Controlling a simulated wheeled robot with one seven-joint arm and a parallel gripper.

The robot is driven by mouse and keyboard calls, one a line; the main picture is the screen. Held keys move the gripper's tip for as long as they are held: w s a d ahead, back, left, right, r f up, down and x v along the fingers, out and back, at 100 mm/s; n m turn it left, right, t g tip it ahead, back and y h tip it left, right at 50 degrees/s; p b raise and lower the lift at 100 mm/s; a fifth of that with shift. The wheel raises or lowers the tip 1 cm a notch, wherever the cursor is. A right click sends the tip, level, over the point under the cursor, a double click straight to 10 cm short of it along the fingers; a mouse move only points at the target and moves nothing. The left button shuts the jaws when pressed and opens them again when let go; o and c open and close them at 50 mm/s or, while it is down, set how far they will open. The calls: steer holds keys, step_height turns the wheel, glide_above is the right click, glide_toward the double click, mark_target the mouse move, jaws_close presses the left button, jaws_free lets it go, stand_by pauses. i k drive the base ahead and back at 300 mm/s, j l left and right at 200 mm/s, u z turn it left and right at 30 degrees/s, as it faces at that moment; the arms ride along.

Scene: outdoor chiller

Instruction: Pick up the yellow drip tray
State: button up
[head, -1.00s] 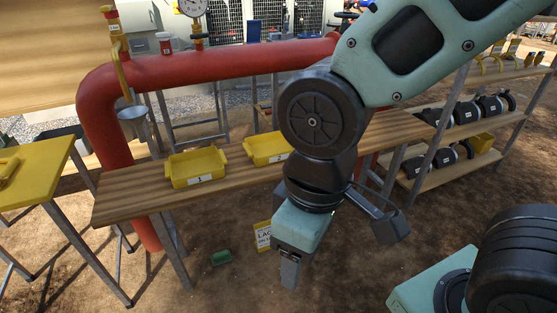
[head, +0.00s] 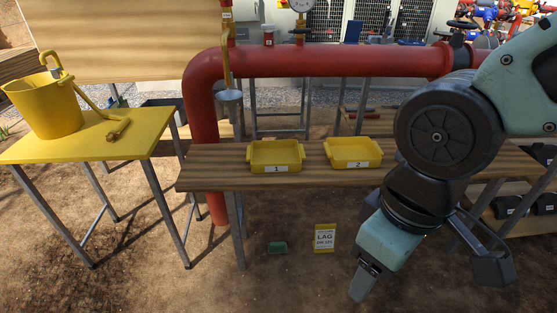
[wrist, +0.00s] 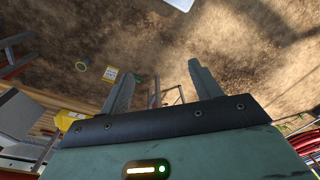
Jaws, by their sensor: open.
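Two yellow trays with handles stand side by side on a wooden bench in the head view. The left tray (head: 275,152) is labelled 1, and the right tray (head: 353,149) is labelled 2. I cannot tell which one is the drip tray. My gripper (head: 360,285) points down in front of the bench, to the right of and below both trays, touching neither. In the wrist view its two fingers (wrist: 163,68) are apart with nothing between them. A yellow piece (wrist: 68,120), perhaps a tray, shows at the wrist view's lower left.
The wooden bench (head: 215,178) runs below a thick red pipe (head: 330,62). A yellow table (head: 90,142) at left carries a yellow bucket (head: 48,106). A small green tray (head: 277,248) and a sign (head: 325,238) are on the dirt. Open ground lies before the bench.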

mark_target(284, 155)
steer(key=i+l, duration=0.1)
steer(key=i, duration=0.55)
steer(key=i+l, duration=0.15)
steer(key=i, duration=0.5)
steer(key=j+u, duration=0.05)
